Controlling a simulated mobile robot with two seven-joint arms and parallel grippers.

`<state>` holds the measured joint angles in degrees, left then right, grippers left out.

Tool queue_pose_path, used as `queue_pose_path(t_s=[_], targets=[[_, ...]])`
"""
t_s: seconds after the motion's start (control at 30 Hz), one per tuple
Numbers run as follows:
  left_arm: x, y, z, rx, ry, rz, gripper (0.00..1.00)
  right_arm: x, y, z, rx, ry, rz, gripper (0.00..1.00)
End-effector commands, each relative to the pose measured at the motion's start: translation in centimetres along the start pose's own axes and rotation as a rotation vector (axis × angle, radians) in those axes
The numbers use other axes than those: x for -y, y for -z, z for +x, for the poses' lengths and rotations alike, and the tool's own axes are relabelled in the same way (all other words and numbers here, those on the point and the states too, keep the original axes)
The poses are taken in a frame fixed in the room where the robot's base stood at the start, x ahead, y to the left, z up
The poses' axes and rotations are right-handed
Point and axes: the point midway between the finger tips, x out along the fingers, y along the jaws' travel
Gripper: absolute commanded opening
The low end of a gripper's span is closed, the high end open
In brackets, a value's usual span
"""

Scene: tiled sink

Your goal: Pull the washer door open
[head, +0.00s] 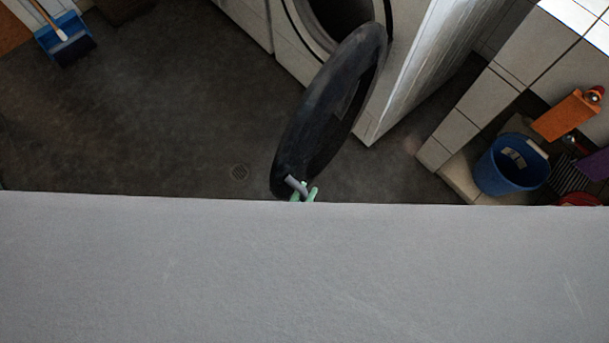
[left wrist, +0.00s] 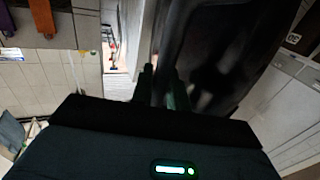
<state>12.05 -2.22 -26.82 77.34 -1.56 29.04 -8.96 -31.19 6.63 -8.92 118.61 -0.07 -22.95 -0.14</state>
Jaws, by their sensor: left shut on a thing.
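The white washer (head: 392,95) stands at the top of the head view. Its round dark door (head: 325,115) is swung well out from the drum opening (head: 340,18). My left gripper (head: 303,189) is at the door's free edge, at the light grey handle (head: 296,185). Its green fingertips are shut on the handle. In the left wrist view my left gripper's fingers (left wrist: 163,88) reach up against the dark door (left wrist: 235,50), and the grip itself is too dark to see clearly. My right gripper shows in neither view.
A blue bucket (head: 511,164) and an orange object (head: 566,115) are by the tiled ledge (head: 487,97) at right. A blue dustpan (head: 65,38) is at the top left. The dark floor (head: 150,110) left of the door is clear. A grey surface blocks the lower head view.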

Motion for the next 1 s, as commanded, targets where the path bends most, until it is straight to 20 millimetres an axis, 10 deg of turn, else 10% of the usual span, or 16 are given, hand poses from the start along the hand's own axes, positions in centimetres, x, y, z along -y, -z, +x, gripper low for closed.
queue_pose_path(t_s=[0.5,0.53,0.67,1.0], targets=[[-0.05,0.02,-0.12,-0.002,-0.001,0.001,0.00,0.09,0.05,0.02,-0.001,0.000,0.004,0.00],[-0.05,0.01,-0.12,-0.002,-0.001,0.001,0.17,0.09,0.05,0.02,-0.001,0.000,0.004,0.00],[-0.04,-0.01,-0.11,-0.001,-0.001,0.001,0.34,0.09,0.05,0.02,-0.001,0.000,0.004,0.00],[0.00,-0.08,-0.59,0.001,0.000,0.001,0.35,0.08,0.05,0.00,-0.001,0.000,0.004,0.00]])
